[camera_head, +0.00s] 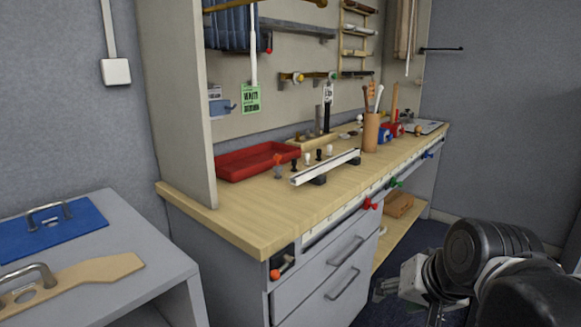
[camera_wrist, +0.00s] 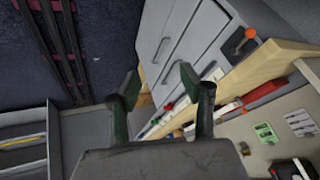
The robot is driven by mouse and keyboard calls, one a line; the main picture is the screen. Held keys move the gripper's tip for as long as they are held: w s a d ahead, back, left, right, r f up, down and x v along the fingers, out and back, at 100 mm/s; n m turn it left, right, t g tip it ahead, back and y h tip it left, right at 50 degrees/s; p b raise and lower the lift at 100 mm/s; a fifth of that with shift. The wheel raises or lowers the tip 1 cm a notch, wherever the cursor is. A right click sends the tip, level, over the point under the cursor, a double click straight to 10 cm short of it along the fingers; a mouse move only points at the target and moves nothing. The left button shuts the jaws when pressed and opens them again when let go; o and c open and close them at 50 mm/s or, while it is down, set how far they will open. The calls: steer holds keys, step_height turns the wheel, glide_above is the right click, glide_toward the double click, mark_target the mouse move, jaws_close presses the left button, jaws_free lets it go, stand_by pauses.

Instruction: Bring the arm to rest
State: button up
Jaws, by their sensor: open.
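My gripper (camera_wrist: 160,82) shows in the wrist view with its two dark fingers spread apart and nothing between them. Beyond the fingers are the drawer fronts (camera_wrist: 190,35) of the workbench and the dark floor. In the head view my arm is at the lower right, in front of the workbench (camera_head: 240,215) and clear of its top. The gripper end there is partly hidden by my arm and cut off by the lower edge.
The wooden bench top holds a red tray (camera_head: 262,158), a white rail (camera_head: 326,167) and a brown tool cup (camera_head: 371,133). A grey side table at left carries a blue board (camera_head: 70,232) and a wooden board (camera_head: 95,270). Dark floor lies right of the drawers.

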steer(key=s+f+n+h, duration=0.1)
steer(key=s+f+n, duration=0.2)
steer(key=s, duration=0.2)
step_height(320, 180, up, 13)
steer(key=d+p, duration=0.1)
steer(key=p, duration=1.2)
steer(key=shift+s+r+t, duration=0.15)
steer(key=shift+s+t, duration=0.15)
steer(key=shift+s, duration=0.05)
stand_by(1.4)
